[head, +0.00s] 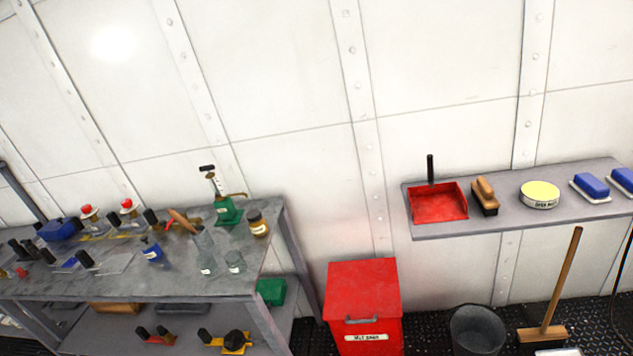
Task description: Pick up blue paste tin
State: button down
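I cannot pick out a blue paste tin for certain. A round, low tin (540,195) with a pale yellow top and a labelled white side sits on the grey wall shelf (430,232) at the right. Blue blocks on pale bases, one in full (591,186) and one cut by the picture edge (623,180), lie right of it. On the workbench (130,285) at the left are a small dark blue labelled container (152,251) and a larger blue object (60,229). My gripper is not in view.
A red dustpan (438,203) and a wooden-handled brush (485,195) share the shelf. Below are a red lidded bin (363,300), a dark bucket (477,328) and a broom (560,290). The bench holds jars, a green pump (227,210) and tools. A riveted white wall stands behind.

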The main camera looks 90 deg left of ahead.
aim_at(156, 252)
jog(key=u, duration=0.4)
jog(key=i, duration=0.1)
jog(key=u, duration=3.25)
jog(key=i, duration=0.45)
jog(key=z, duration=0.15)
jog(key=k, duration=0.4)
jog(key=u, duration=1.25)
